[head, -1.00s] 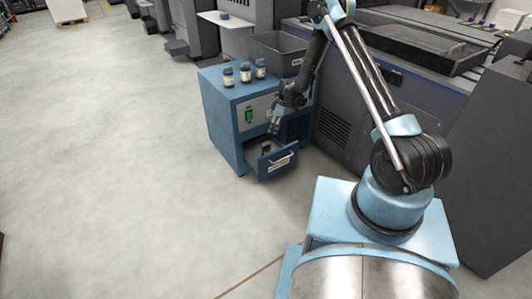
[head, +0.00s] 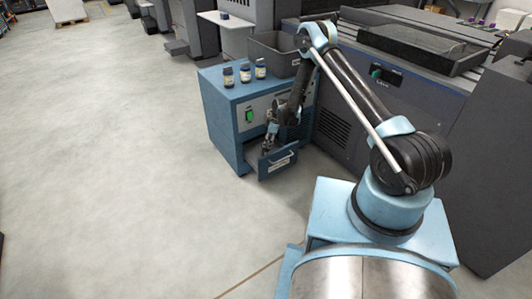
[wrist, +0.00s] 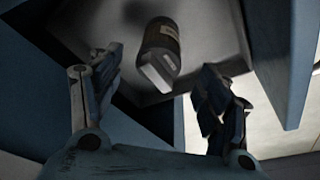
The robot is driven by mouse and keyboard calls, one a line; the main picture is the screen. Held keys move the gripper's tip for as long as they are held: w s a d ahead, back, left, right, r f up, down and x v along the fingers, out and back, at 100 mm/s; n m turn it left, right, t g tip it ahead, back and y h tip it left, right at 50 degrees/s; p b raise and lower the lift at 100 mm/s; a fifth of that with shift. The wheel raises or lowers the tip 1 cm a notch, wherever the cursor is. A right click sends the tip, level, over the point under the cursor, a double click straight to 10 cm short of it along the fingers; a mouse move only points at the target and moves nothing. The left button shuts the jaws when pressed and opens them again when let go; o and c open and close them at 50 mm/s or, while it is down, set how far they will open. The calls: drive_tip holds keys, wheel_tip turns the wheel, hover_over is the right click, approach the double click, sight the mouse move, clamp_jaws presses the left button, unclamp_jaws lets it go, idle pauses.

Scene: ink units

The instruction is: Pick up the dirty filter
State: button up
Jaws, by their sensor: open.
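The dirty filter (wrist: 161,52) appears to be the dark cylindrical piece with a pale end and a small label, lying in the open drawer in the wrist view. My gripper (wrist: 163,92) is open, with one finger on each side of the near end of the filter and a gap to both. In the head view my gripper (head: 268,144) reaches down into the open drawer (head: 278,161) at the front of the blue cabinet (head: 226,115). The filter is hidden there behind the gripper and drawer front.
Several small labelled jars (head: 245,73) stand on the cabinet top, beside a dark grey bin (head: 277,52). A large dark machine (head: 345,112) stands close on the right. The drawer walls surround the gripper closely. Open floor (head: 110,170) lies to the left.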

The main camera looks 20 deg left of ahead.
drive_tip(key=shift+x, duration=2.55)
drive_tip(key=shift+w, duration=0.1)
drive_tip(key=shift+c, duration=0.5)
drive_tip(key=c, duration=1.1)
